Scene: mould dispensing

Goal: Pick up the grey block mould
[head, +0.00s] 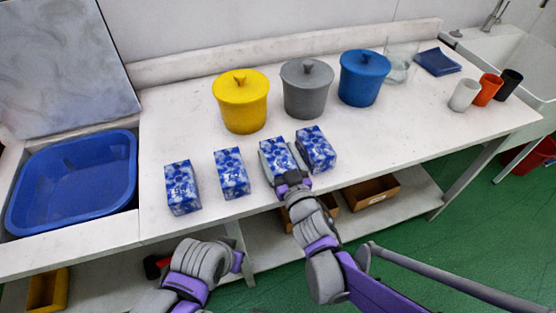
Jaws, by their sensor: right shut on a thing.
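Several box-shaped blocks with a blue-and-white pattern stand in a row near the table's front edge. From the left they are one block (182,187), a second (231,173), a third (277,153) and a fourth (316,149). None of them looks plain grey. My right gripper (281,166) reaches in from the front, with its grey fingers along the sides of the third block, shut on it. The third block's near end is partly hidden by the gripper. I cannot tell whether it is off the table.
Lidded yellow (242,106), grey (304,92) and blue (361,82) pots stand behind the blocks. A blue basin (72,183) is at left. White (464,95), orange (486,91) and black (509,85) cups stand at right. The fourth block is close beside my right gripper.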

